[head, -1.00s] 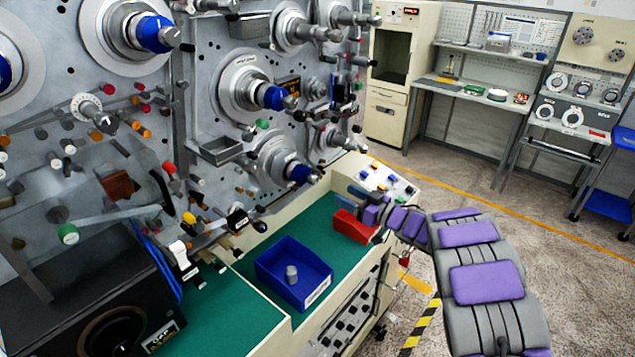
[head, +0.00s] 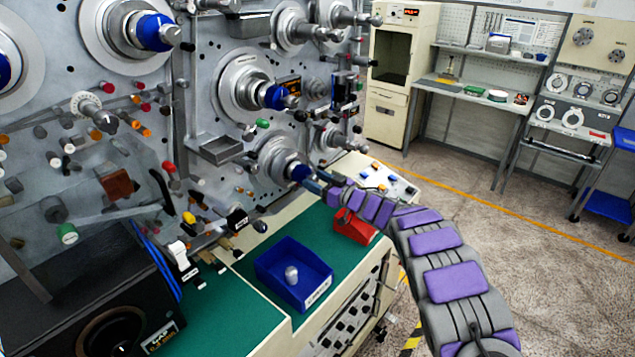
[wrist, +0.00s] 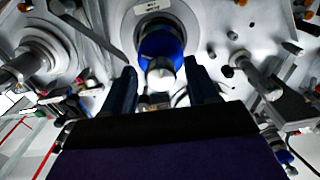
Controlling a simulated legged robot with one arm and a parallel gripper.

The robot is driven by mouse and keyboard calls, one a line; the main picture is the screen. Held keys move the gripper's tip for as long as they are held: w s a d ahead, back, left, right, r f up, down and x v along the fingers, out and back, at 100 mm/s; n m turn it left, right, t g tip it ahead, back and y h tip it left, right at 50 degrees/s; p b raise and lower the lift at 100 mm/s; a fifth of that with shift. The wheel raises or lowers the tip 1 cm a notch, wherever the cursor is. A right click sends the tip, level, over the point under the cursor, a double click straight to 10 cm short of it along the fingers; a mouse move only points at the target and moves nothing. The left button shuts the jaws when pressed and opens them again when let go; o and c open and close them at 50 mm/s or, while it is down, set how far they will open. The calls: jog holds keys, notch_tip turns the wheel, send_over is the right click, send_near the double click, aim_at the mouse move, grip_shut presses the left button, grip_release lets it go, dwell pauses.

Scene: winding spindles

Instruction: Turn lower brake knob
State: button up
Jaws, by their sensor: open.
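The lower spindle's blue knob (head: 299,171) sits at the front of a round metal flange on the grey wall panel. In the head view, my gripper (head: 311,185) is right at this knob, and its fingers partly hide it. In the wrist view, the blue knob (wrist: 161,42) with its pale rounded end (wrist: 160,76) shows ahead, between the two dark fingers. My gripper (wrist: 160,80) is open, with a finger on each side. I cannot tell whether either finger touches the knob.
Another blue-knobbed spindle (head: 275,97) is above. A metal tray (head: 222,149) and several pegs project from the panel. Below are a red bin (head: 355,228), a blue bin (head: 294,275) holding a small metal cylinder, and a green bench top (head: 225,320). Open floor lies to the right.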

jog(key=c, duration=1)
jog(key=shift+c, duration=0.2)
